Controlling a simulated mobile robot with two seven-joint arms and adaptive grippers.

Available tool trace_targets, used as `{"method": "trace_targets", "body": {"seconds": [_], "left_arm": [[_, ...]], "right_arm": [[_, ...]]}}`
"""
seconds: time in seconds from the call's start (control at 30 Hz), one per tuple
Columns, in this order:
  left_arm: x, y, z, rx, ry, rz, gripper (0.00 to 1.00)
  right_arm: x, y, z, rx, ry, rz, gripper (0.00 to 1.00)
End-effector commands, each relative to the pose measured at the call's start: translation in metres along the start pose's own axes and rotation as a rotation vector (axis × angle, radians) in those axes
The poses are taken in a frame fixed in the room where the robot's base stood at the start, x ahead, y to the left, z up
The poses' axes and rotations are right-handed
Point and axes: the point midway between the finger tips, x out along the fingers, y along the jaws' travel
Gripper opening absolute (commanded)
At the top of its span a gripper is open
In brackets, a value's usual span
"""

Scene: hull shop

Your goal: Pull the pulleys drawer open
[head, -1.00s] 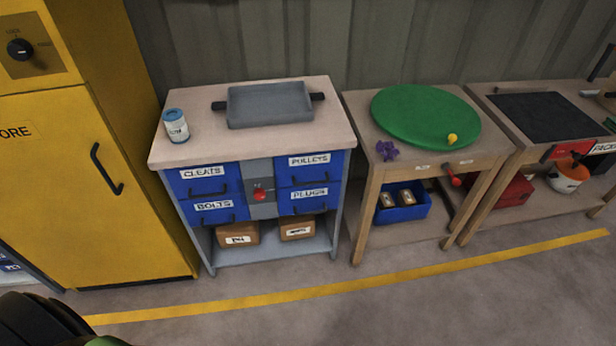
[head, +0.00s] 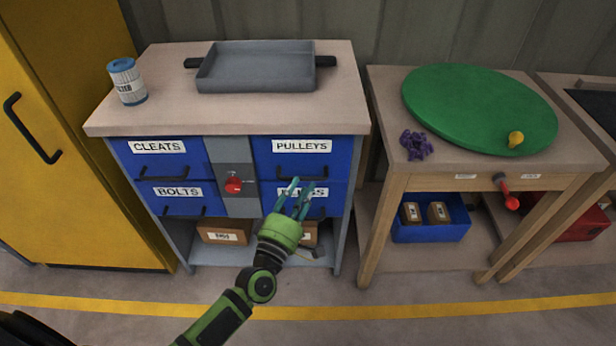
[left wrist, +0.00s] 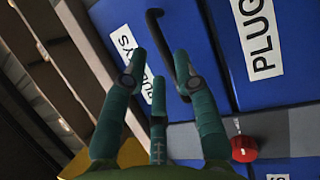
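The pulleys drawer (head: 266,160) is the upper right blue drawer of the workbench, with a white label and a dark bar handle (head: 285,176). It looks shut, level with its neighbours. My left gripper (head: 303,186) is in front of the right-hand drawers, its fingers partly covering the plugs label. In the left wrist view the fingers (left wrist: 157,65) are spread with nothing held. The pulleys handle (left wrist: 156,32) runs between and behind the fingertips; I cannot tell whether they touch it. The pulleys label is partly hidden by a finger. My right gripper is not in view.
The plugs drawer (head: 265,200) lies directly below; cleats (head: 125,150) and bolts (head: 150,190) drawers are left of a grey panel with a red knob (head: 233,185). A grey tray (head: 255,72) and a canister (head: 127,82) stand on top. A wooden table (head: 385,90) stands right.

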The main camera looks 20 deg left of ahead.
Motion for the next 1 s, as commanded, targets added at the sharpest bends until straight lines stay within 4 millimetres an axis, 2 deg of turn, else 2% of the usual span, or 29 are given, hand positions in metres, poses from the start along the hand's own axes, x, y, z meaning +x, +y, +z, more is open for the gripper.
{"method": "trace_targets", "body": {"seconds": [0.1, 0.3, 0.63, 0.67, 0.7, 1.0], "left_arm": [[0.020, 0.000, 0.000, 0.000, 0.001, 0.001, 0.30], [0.041, -0.001, 0.000, 0.004, 0.000, -0.001, 0.30], [0.045, -0.001, 0.000, 0.004, -0.001, -0.002, 0.30], [0.045, -0.001, 0.000, 0.004, -0.001, -0.002, 0.18], [0.045, -0.001, 0.000, 0.004, -0.001, -0.002, 0.02], [0.043, -0.001, 0.001, 0.005, -0.001, -0.003, 0.00]], "right_arm": [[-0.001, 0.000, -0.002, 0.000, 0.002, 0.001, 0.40], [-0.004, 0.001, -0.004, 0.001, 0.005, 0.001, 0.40], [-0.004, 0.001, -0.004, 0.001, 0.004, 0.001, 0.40], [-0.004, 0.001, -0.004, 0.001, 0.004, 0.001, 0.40], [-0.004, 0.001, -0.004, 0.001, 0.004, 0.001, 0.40], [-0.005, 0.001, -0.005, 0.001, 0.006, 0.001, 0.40]]}}
